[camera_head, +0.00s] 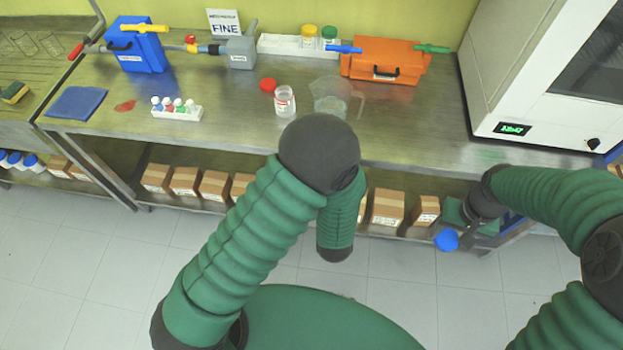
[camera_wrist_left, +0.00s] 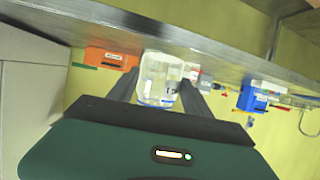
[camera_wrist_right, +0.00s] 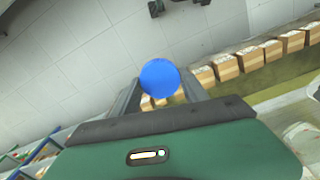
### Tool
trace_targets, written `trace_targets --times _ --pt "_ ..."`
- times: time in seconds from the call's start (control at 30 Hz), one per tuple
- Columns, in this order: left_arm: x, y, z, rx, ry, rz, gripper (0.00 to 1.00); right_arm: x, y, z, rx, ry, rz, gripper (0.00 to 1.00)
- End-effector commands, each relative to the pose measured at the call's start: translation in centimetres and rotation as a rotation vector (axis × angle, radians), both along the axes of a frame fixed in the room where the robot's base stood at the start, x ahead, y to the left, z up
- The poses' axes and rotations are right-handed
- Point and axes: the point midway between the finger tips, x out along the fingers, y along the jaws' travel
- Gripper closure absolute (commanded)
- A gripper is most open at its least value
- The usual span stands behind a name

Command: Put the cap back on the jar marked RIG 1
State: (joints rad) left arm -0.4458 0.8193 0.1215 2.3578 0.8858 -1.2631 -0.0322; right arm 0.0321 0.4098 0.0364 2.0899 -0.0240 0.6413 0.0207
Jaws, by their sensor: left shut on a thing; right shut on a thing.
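My left gripper (camera_wrist_left: 157,92) is shut on a clear jar (camera_wrist_left: 158,72), which sits between its fingers in the left wrist view. A thin blue line shows near one end of this jar; I can read no marking on it. In the head view my left arm hides this gripper and jar. My right gripper (camera_wrist_right: 161,92) is shut on a round blue cap (camera_wrist_right: 160,77). In the head view this blue cap (camera_head: 446,240) is held low at the right, in front of the bench edge, well apart from the left arm.
On the bench stand an open labelled jar (camera_head: 285,101) beside a red lid (camera_head: 268,85), a clear beaker (camera_head: 332,97) and a rack of small bottles (camera_head: 177,111). An orange case (camera_head: 383,61) and a white machine (camera_head: 540,75) are behind. Cardboard boxes (camera_head: 387,207) line the lower shelf.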

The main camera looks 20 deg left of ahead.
Motion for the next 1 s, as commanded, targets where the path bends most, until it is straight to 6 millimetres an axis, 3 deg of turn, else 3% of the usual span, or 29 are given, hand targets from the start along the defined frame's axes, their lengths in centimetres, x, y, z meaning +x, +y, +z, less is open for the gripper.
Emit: trace_targets --times 0.2,0.67,0.87,1.0 --pt "1.8 -1.6 0.4 -0.001 -0.002 -0.126 1.0 0.0 0.0 0.0 0.0 0.0 0.0 0.85" --pt "2.0 -1.9 0.4 -0.001 0.0 -0.145 1.0 0.6 0.4 0.2 0.0 -0.002 0.013 0.85" --pt "2.0 -1.9 0.4 -0.001 0.0 -0.145 1.0 4.7 3.9 1.4 -0.002 -0.002 0.119 0.85" --pt "2.0 -1.9 0.4 -0.001 0.0 -0.144 1.0 8.3 8.1 2.9 -0.005 0.0 0.224 0.85"
